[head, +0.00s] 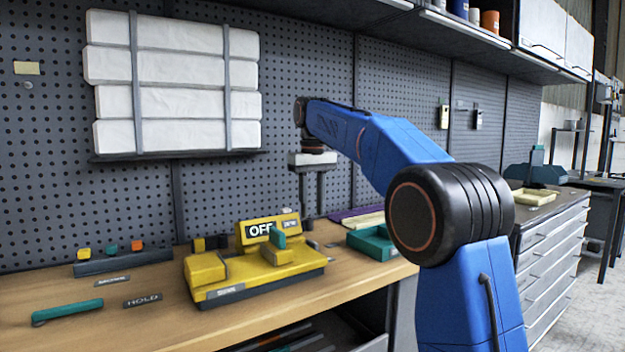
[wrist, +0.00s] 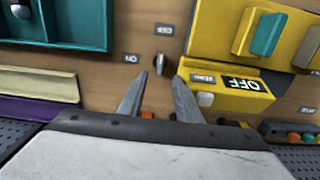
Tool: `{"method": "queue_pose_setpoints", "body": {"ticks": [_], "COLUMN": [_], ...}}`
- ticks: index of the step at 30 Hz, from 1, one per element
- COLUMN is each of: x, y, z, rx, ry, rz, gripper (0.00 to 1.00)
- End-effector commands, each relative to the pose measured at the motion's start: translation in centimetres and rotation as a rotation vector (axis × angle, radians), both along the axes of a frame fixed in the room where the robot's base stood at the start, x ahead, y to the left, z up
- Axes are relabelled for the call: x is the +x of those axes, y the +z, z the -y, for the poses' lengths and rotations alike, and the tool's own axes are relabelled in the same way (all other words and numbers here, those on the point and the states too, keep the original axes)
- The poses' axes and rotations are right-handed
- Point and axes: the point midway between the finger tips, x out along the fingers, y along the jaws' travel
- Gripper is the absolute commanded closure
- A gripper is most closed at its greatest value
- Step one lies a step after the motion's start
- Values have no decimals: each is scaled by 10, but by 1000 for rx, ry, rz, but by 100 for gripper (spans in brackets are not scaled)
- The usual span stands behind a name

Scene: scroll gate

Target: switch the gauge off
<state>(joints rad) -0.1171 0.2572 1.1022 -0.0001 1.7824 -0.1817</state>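A yellow device (head: 222,270) on the bench bears a black OFF sign (head: 259,230) and a teal lever (head: 278,238). It also shows in the wrist view (wrist: 210,45), with the OFF sign (wrist: 241,84) at its edge. I cannot tell for certain that this device is the gauge. A small silver toggle (wrist: 160,63) stands on the wood beside it, between two small labels that are hard to read. My gripper (head: 312,206) points down over the bench, right of the device. Its fingers (wrist: 158,80) are apart and empty, lined up about the toggle; contact cannot be told.
A teal box (head: 375,243) sits right of my gripper, near cream and purple strips (head: 357,216). A dark block with coloured knobs (head: 122,260), a HOLD label (head: 142,300) and a green handle (head: 67,312) lie on the left. Pegboard stands behind. Bare wood lies at the front left.

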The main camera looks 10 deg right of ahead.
Motion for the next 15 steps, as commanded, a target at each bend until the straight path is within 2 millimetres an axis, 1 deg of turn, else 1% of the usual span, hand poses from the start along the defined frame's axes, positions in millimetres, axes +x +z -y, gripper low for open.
{"method": "queue_pose_setpoints", "body": {"ticks": [1, 3, 9, 15], "x": [1, 1, 1, 1], "y": [11, 24, 55, 73], "z": [0, 0, 0, 0], "rx": [0, 0, 0, 1], "ry": [0, 0, 0, 0], "rz": [3, 4, 3, 2], "gripper": [69, 69, 69, 69]}}
